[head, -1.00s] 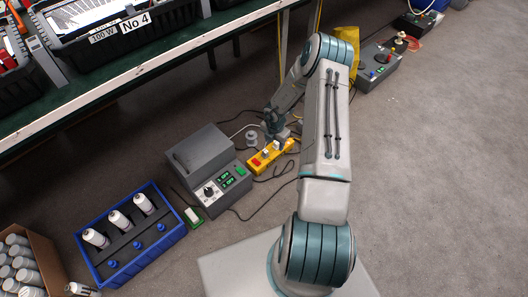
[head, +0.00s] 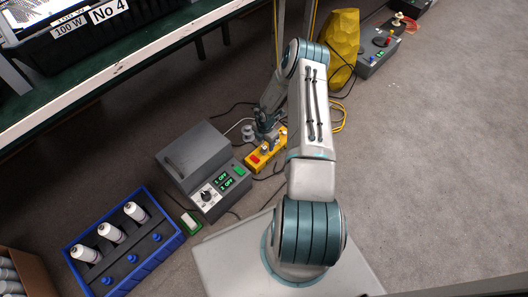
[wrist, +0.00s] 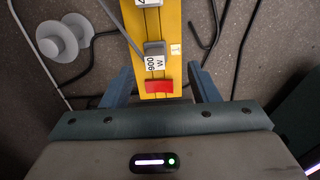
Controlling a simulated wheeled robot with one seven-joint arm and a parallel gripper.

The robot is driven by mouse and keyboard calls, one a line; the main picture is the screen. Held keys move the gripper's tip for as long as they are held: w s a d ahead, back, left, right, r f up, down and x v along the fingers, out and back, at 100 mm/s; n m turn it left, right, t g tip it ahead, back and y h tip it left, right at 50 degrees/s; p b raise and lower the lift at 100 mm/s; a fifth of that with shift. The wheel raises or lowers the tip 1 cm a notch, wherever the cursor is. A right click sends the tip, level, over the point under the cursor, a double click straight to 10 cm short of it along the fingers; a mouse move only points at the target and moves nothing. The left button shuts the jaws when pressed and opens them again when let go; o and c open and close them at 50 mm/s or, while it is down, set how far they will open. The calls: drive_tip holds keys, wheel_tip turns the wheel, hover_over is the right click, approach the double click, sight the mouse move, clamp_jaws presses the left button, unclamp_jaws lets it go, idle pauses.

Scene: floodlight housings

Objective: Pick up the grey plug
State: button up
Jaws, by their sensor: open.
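A yellow power strip (head: 279,141) lies on the floor beside the grey control box. It fills the middle of the wrist view (wrist: 174,22), with a red switch (wrist: 157,84) at its near end. A grey plug (wrist: 154,47) with a white "900 W" tag sits in the strip just beyond the switch. A second grey plug (wrist: 148,3) with a tag is partly cut off at the top edge. My gripper (wrist: 160,76) is open and empty above the strip, its fingers on either side near the switch. In the head view my gripper (head: 267,143) partly hides the strip and plugs.
A grey control box (head: 205,165) with lit displays stands left of the strip. A pale spool (wrist: 62,38) and dark cables lie around it. A blue crate (head: 72,250) with bottles is at lower left, a yellow bag (head: 342,48) at upper right. A green shelf is behind.

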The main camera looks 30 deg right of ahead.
sight(264, 147)
drive_tip(key=shift+w+a+f+b, duration=0.15)
drive_tip(key=shift+f+b, duration=0.7)
drive_tip(key=shift+f, duration=0.5)
drive_tip(key=shift+w+d+f+b, duration=0.1)
drive_tip(key=shift+f+b, duration=0.75)
drive_tip(key=shift+f, duration=0.5)
drive_tip(key=shift+r, duration=0.1)
drive_tip(key=c, duration=1.1)
